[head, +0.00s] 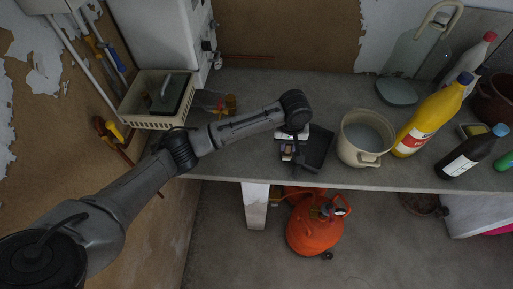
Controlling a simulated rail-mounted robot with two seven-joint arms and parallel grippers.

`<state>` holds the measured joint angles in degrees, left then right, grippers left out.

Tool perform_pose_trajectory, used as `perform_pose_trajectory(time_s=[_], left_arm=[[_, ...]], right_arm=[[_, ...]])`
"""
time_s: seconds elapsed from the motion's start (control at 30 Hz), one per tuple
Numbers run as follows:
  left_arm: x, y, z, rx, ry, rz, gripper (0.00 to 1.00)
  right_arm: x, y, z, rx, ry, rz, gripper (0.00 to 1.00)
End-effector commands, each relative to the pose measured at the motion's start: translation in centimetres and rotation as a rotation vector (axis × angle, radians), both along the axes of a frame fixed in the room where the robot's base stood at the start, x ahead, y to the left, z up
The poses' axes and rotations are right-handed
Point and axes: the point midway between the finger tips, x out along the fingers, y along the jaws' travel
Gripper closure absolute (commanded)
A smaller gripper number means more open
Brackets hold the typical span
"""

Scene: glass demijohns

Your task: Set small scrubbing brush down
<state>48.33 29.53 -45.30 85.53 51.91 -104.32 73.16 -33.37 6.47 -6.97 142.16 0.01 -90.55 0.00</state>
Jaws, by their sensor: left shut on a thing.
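My left arm reaches in from the left over the counter, and its wrist points down. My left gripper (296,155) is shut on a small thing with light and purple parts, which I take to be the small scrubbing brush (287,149). The gripper and wrist partly hide it, and it is too small to make out its bristles. It is at the left side of a dark shallow tray (318,150) near the counter's front edge. I cannot tell whether the brush touches the tray or the counter. My right gripper is not in view.
A cream pot (362,153) stands just right of the tray. A yellow bottle (428,122) and a dark bottle (468,158) are farther right. A glass demijohn (405,55) stands behind. A cream basket (150,122) is at left. The grey counter (320,88) is clear behind the tray.

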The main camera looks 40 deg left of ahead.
Motion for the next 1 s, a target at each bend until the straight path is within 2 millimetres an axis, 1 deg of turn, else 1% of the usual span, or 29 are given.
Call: perform_pose_trajectory(time_s=[0.03, 0.3, 0.5, 0.6, 0.7, 0.87, 1.0], left_arm=[[-0.1, 1.0, -0.4, 0.002, 0.002, 0.005, 0.99], [-1.9, 6.2, -3.7, 0.003, 0.002, -0.002, 0.99], [-2.8, 9.1, -5.5, 0.002, 0.001, -0.004, 0.99], [-3.1, 10.0, -6.1, 0.001, 0.001, -0.004, 0.99], [-3.3, 10.5, -6.4, 0.001, 0.001, -0.005, 0.99], [-3.3, 10.6, -6.8, 0.000, 0.000, -0.006, 0.99], [-3.4, 10.6, -8.2, 0.001, 0.002, -0.006, 0.99]], right_arm=[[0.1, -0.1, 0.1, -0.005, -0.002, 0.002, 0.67], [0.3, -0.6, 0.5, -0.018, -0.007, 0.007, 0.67], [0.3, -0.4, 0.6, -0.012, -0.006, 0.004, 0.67], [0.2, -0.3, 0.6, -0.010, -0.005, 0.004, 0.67], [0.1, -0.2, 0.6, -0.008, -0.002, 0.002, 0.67], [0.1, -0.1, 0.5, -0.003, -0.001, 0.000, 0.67], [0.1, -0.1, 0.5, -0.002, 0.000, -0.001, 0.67]])
